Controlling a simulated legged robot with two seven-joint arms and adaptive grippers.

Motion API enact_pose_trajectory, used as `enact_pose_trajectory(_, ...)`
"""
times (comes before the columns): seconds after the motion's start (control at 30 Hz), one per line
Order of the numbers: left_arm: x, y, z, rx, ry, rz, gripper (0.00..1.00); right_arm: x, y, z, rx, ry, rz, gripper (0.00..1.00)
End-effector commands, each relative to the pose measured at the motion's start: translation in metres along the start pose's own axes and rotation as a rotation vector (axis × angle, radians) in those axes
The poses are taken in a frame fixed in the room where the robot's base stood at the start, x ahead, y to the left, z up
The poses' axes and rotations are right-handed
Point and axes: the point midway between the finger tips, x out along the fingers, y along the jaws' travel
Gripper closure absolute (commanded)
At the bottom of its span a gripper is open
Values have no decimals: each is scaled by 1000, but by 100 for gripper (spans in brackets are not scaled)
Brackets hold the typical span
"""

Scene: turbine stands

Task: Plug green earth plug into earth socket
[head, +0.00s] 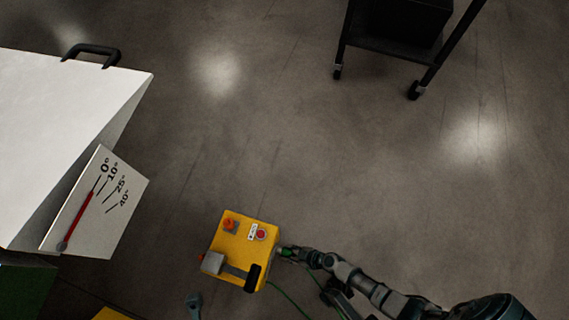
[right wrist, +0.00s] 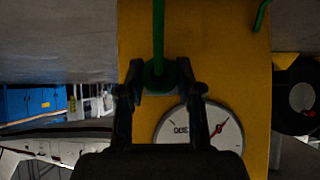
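The yellow box (head: 228,246) stands low in the head view. My right gripper (head: 287,252) is at its right side. In the right wrist view its two fingers (right wrist: 159,78) are closed around the green earth plug (right wrist: 158,72), in front of a yellow face (right wrist: 217,60) of the box. A green cable (right wrist: 158,25) runs up from the plug. A bit of green shows at the gripper in the head view. I cannot make out the earth socket, nor whether the plug touches the box. My left gripper is not clearly visible.
A round gauge (right wrist: 205,130) is on the yellow face, below the plug. The box top carries a red button (head: 261,233), an orange knob (head: 229,224) and a lever (head: 213,263). A white stand with an angle scale (head: 110,215) is left; a black cart (head: 390,45) is behind. Floor between is clear.

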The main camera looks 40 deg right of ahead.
Motion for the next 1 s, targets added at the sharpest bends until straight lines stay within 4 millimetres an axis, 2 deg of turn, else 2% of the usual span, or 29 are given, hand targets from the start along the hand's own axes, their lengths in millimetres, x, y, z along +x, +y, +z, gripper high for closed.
enact_pose_trajectory(0.03,0,0,0,0,0,0,18,0,0,0,0,0,0,92)
enact_pose_trajectory(0.07,0,0,0,0,0,0,18,0,0,0,0,0,0,100)
enact_pose_trajectory(1.0,0,0,0,0,-1,0,18,-9,0,8,0,0,0,100)
